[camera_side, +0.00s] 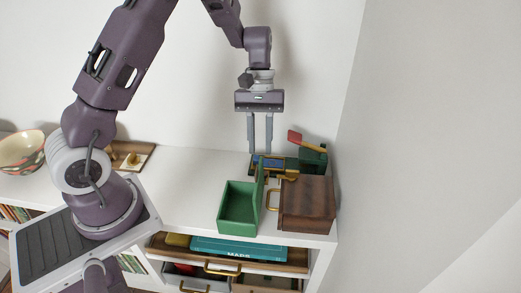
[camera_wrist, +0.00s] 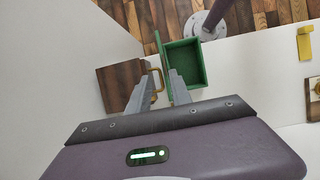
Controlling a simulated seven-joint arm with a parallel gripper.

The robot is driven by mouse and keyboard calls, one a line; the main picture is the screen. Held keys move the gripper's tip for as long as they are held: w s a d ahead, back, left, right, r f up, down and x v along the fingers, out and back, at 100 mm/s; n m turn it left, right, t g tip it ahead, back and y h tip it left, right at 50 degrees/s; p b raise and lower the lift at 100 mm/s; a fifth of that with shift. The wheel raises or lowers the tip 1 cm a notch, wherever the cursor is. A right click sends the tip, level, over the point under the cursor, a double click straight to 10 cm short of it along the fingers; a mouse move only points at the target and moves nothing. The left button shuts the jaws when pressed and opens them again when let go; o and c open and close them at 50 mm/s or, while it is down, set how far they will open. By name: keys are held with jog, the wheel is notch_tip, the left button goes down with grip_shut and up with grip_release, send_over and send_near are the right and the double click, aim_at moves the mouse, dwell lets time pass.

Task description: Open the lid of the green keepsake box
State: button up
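The green keepsake box (camera_side: 238,208) stands near the front edge of the white top, and its hollow inside shows. Its lid (camera_side: 260,184) stands upright along the right side, so the box is open. In the wrist view the box (camera_wrist: 188,64) is at upper centre, with the raised lid (camera_wrist: 160,50) edge-on at its left. My gripper (camera_side: 260,152) is above and behind the box, pointing down. Its two fingers are apart with nothing seen between them. In the wrist view my gripper (camera_wrist: 160,76) overlaps the near end of the lid; contact is not clear.
A dark wooden box (camera_side: 307,203) with a brass handle (camera_side: 272,200) stands close right of the lid. Behind it are a green object with a red lever (camera_side: 295,137) and a blue-topped item (camera_side: 268,163). An open drawer (camera_side: 270,262) holds books below.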

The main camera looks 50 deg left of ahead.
jog(key=w+d, duration=0.3)
jog(key=shift+w+d+r, duration=0.2)
jog(key=shift+w+r, duration=0.05)
dwell(0.4)
